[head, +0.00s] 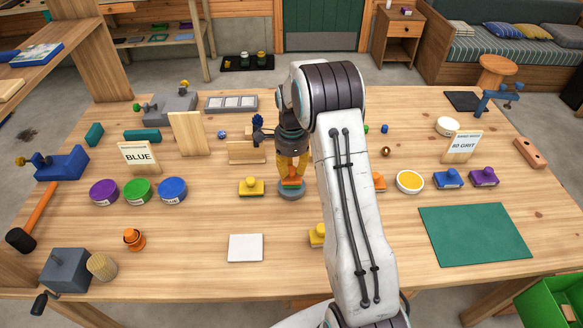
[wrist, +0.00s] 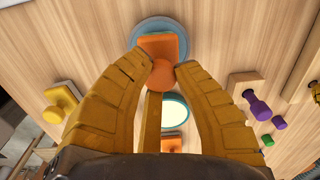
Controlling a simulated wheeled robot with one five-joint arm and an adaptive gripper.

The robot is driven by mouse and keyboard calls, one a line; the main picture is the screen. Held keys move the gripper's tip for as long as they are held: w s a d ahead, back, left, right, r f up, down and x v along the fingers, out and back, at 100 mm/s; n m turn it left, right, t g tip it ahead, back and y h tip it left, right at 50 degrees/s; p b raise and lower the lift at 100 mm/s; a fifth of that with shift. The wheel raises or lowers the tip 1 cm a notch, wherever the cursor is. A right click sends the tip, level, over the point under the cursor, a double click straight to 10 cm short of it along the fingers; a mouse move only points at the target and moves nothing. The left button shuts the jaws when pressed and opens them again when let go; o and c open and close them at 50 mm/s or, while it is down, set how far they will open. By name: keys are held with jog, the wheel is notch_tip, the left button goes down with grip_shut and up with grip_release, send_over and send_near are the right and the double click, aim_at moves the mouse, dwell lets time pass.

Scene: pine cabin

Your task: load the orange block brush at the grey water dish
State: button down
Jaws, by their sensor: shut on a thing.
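My gripper (head: 292,172) is shut on the orange block brush (head: 291,184), which is upright with its block below the fingers. The grey water dish (head: 291,194) is directly under the brush. In the wrist view, my gripper's fingertips (wrist: 161,72) close around the brush's round orange knob (wrist: 161,76). The orange block (wrist: 170,45) lies within the outline of the blue-grey dish (wrist: 146,27) there. I cannot tell whether the block's underside touches the dish.
A yellow block brush (head: 251,187) stands close left of the dish. A white square (head: 245,248) lies in front. Purple, green and blue tins (head: 172,189) are at left. A yellow-filled bowl (head: 410,182) and green mat (head: 474,236) are at right. My arm hides part of the table.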

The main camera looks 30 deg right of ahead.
aim_at(291, 169)
jog(key=shift+f+b, duration=0.35)
jog(key=shift+f, duration=0.1)
dwell(1.4)
jog(key=shift+r, duration=0.15)
jog(key=shift+r+p, duration=2.4)
jog(key=shift+r, duration=1)
